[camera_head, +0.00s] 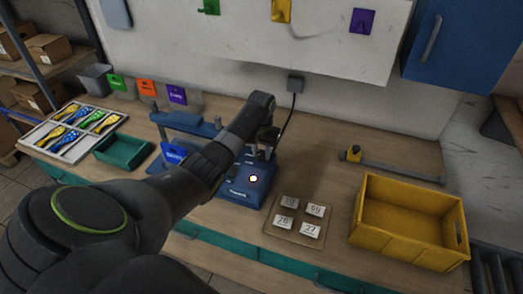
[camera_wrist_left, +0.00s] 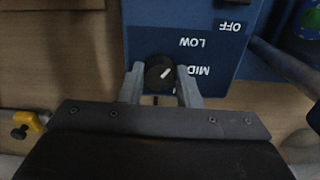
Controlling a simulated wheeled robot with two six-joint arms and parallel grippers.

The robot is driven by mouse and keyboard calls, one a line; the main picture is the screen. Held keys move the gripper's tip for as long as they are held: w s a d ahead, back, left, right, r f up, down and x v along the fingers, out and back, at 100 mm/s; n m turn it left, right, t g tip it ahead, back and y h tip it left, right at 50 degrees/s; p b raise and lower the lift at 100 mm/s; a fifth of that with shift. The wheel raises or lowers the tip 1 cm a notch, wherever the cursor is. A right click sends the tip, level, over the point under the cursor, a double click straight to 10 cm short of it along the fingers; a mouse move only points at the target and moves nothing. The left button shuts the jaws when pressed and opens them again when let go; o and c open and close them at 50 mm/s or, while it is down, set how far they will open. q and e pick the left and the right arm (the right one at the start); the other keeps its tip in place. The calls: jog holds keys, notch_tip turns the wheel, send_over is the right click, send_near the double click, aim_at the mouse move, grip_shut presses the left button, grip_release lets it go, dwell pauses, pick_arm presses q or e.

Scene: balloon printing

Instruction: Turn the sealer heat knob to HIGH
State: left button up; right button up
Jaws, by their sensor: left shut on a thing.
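The blue sealer (camera_head: 238,190) stands on the bench in the head view, with a small lit spot on its front part; my left arm covers much of it. In the left wrist view its blue panel (camera_wrist_left: 150,15) carries the upside-down labels OFF, LOW and MID. The black heat knob (camera_wrist_left: 153,80) sits near the panel's edge. I cannot see a HIGH label. My left gripper (camera_wrist_left: 160,72) is shut on the knob, one finger on each side. My right gripper is not in view.
A yellow crate (camera_head: 363,222) and a board with number cards (camera_head: 270,228) lie right of the sealer. A green tray (camera_head: 101,155) and a tray of balloons (camera_head: 47,149) lie left.

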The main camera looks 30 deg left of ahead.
pick_arm(q)
jog(key=shift+r+m+p, duration=0.2)
jog(key=shift+m+p, duration=0.55)
jog(key=shift+m, duration=0.45)
jog(key=m+p, duration=0.1)
jog(key=m, duration=0.1)
jog(key=shift+m, duration=0.4)
jog(key=m+p, duration=0.1)
jog(key=m, duration=0.1)
jog(key=shift+m, duration=0.4)
jog(key=m, duration=0.3)
jog(key=shift+w+m+p, duration=0.1)
jog(key=shift+m+p, duration=0.2)
jog(key=shift+p, duration=0.05)
jog(key=m, duration=0.5)
jog(key=shift+f, duration=0.1)
jog(key=m, duration=0.6)
jog(key=shift+w, duration=0.1)
jog(key=shift+m, duration=0.3)
jog(key=o, duration=1)
jog(key=shift+c, duration=0.2)
